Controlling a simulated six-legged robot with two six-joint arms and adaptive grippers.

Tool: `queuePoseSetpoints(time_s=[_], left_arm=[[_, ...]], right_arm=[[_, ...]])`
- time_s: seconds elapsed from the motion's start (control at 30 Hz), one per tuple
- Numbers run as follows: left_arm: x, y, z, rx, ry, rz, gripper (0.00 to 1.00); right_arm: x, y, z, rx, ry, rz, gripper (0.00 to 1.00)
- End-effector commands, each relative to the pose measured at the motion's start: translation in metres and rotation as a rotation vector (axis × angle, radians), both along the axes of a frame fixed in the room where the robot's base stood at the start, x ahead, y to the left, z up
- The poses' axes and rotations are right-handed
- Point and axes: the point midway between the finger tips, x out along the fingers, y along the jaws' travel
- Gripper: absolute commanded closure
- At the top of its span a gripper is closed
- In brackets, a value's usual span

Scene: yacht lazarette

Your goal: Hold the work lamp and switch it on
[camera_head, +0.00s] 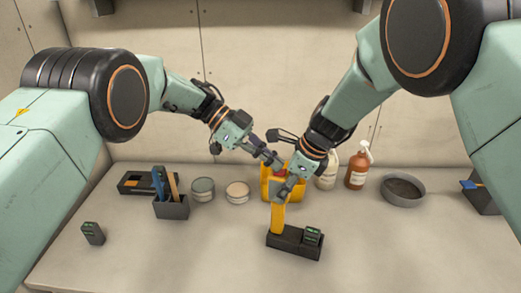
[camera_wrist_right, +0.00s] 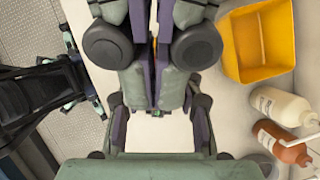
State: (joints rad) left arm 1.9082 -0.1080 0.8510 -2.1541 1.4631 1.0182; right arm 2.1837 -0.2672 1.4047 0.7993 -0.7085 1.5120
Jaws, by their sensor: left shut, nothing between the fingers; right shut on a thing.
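The work lamp (camera_head: 278,219) appears to be the upright yellow bar whose lower end meets a dark base (camera_head: 284,240) at the front of the bench. My right gripper (camera_head: 284,188) is shut on its upper part from above and hides its top. A thin yellow strip of it shows between the fingers in the right wrist view. My left gripper (camera_head: 274,162) is shut and empty, just above and left of the right gripper, apart from the lamp's visible part. I cannot make out a switch.
A yellow bin (camera_head: 266,181) stands close behind the lamp. A white bottle (camera_head: 328,171), a brown bottle (camera_head: 357,171) and a round dark pan (camera_head: 403,189) stand to the right. Tins (camera_head: 237,192) and a dark tool holder (camera_head: 172,208) stand left. The front left bench is mostly clear.

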Motion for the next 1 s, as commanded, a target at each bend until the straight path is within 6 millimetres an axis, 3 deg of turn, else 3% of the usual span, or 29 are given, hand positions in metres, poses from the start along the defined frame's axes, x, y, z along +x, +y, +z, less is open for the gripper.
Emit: queuePoseSetpoints(time_s=[0.53,1.0], left_arm=[[-0.004,-0.01,-0.009,0.001,0.0,-0.001,1.0],[-0.001,-0.002,-0.014,0.003,0.002,0.002,1.0]], right_arm=[[-0.002,0.0,-0.002,-0.002,0.004,0.002,1.0],[-0.002,0.0,-0.002,-0.001,0.006,0.002,1.0]])
